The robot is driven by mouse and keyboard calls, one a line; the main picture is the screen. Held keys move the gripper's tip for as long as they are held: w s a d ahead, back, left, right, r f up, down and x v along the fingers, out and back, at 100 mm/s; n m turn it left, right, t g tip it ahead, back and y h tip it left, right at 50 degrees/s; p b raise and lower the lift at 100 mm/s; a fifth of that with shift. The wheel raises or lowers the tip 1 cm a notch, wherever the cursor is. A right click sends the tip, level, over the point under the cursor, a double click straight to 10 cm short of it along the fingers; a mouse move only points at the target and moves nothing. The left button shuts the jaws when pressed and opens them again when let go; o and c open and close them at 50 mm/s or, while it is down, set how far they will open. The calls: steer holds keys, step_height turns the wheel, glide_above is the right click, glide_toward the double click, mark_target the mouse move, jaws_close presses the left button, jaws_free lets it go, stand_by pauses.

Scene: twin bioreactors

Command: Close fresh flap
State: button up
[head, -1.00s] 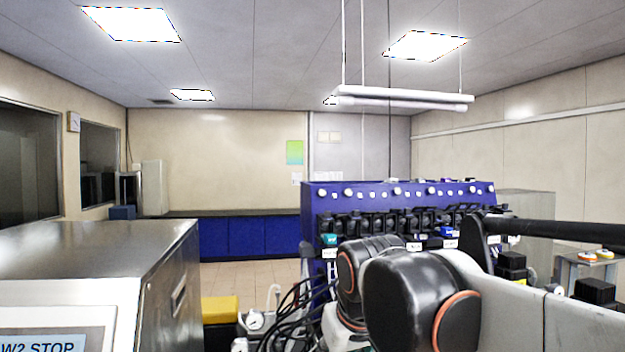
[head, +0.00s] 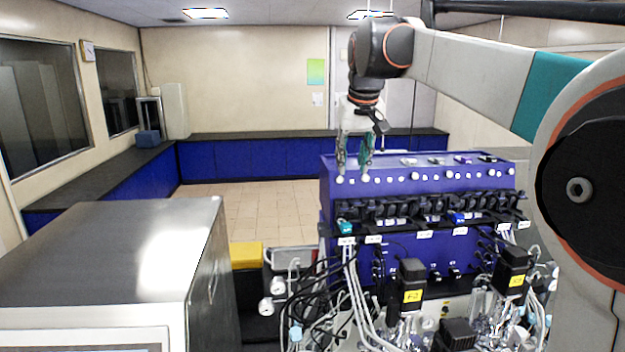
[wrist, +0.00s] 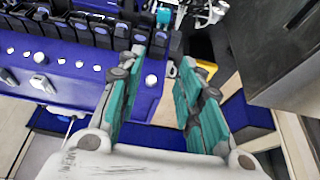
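My gripper (head: 354,168) hangs above the left end of the blue bioreactor control unit (head: 425,178). Its two teal fingers are apart with nothing between them; in the wrist view the gap (wrist: 160,70) also looks empty. A row of black pump heads with flaps (head: 420,208) runs along the front of the unit, below and to the right of my gripper. The black flaps (wrist: 103,34) also show at the upper left of the wrist view. I cannot tell which flap is the fresh one, nor whether it stands open.
A steel cabinet (head: 110,245) stands at the left front. A yellow box (head: 246,255) is on the floor side between it and the unit. Tubes, cables and black motors (head: 410,284) crowd below the pump row. The floor (head: 250,207) behind is clear.

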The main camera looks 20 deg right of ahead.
mark_target(345, 202)
steer(key=p+x, duration=0.1)
steer(key=x, duration=0.5)
steer(key=p+x, duration=0.2)
steer(key=x, duration=0.5)
steer(key=shift+w+f, duration=0.15)
steer(key=shift+w, duration=0.15)
steer(key=c, duration=0.8)
